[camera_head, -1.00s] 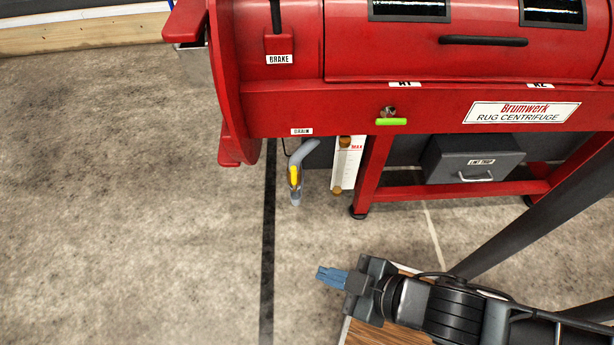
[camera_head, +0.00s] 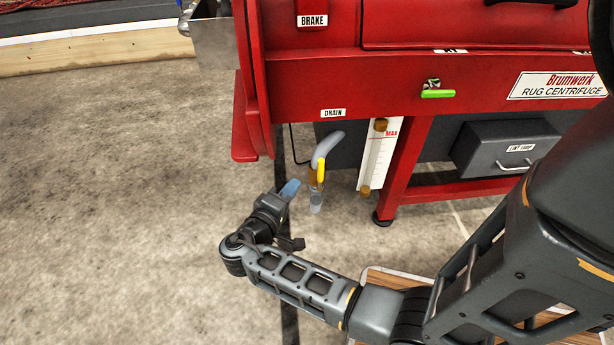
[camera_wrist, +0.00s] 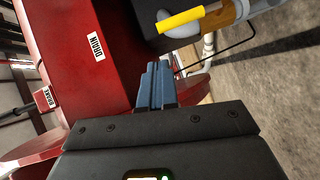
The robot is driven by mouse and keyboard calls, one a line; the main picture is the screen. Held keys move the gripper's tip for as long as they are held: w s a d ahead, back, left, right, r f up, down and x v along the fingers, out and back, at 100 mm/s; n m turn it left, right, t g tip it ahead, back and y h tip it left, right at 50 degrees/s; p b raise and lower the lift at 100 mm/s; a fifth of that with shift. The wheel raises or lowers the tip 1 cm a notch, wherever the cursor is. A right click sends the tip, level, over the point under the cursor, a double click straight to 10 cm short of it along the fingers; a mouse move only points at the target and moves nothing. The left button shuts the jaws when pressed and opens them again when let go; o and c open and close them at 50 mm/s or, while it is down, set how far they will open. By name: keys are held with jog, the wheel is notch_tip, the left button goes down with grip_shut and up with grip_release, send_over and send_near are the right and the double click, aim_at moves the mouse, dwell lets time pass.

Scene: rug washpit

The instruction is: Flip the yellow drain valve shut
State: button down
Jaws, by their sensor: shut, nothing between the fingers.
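The yellow drain valve handle (camera_head: 321,170) sits on the grey drain pipe (camera_head: 327,147) below the DRAIN label (camera_head: 333,113). In the head view the handle stands roughly upright, along the pipe. In the wrist view the handle (camera_wrist: 180,20) is at the top, beside a brass-coloured valve body (camera_wrist: 219,14). My gripper (camera_head: 289,189) is just left of the valve and a little lower in the head view. Its blue fingers (camera_wrist: 156,85) are shut and empty, and appear apart from the handle.
The red rug centrifuge (camera_head: 480,85) fills the back. A green lever (camera_head: 438,93) is on its front. A white MAX gauge (camera_head: 379,157) and a red leg (camera_head: 405,165) stand right of the valve. A grey lint drawer (camera_head: 505,147) is farther right. Floor at left is clear.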

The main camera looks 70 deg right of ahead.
aim_at(322, 158)
jog(key=b+x, duration=0.1)
jog(key=x, duration=0.9)
jog(key=shift+b, duration=0.35)
jog(key=shift+d+r, duration=0.1)
jog(key=shift+r, duration=0.1)
jog(key=shift+s+d+r+m+y+p, duration=0.15)
jog(key=shift+s+m+p, duration=0.2)
jog(key=shift+s, duration=0.1)
jog(key=shift+s+d+r+m+y+p, duration=0.15)
jog(key=shift+s+d+m+p, duration=0.15)
jog(key=shift+s, duration=0.2)
jog(key=s+d+f+m+t+y, duration=0.2)
jog(key=s+f+m, duration=0.1)
jog(key=s, duration=0.3)
jog(key=s+d+f+m+t+y+p, duration=0.1)
jog(key=s+d+f+m+t+y, duration=0.1)
jog(key=s, duration=0.4)
jog(key=shift+s+d+f+m+t, duration=0.25)
jog(key=shift+d+f+m+t, duration=0.35)
jog(key=shift+f, duration=0.65)
jog(key=shift+a, duration=0.1)
jog(key=shift+r+p, duration=0.1)
jog(key=shift+p, duration=0.2)
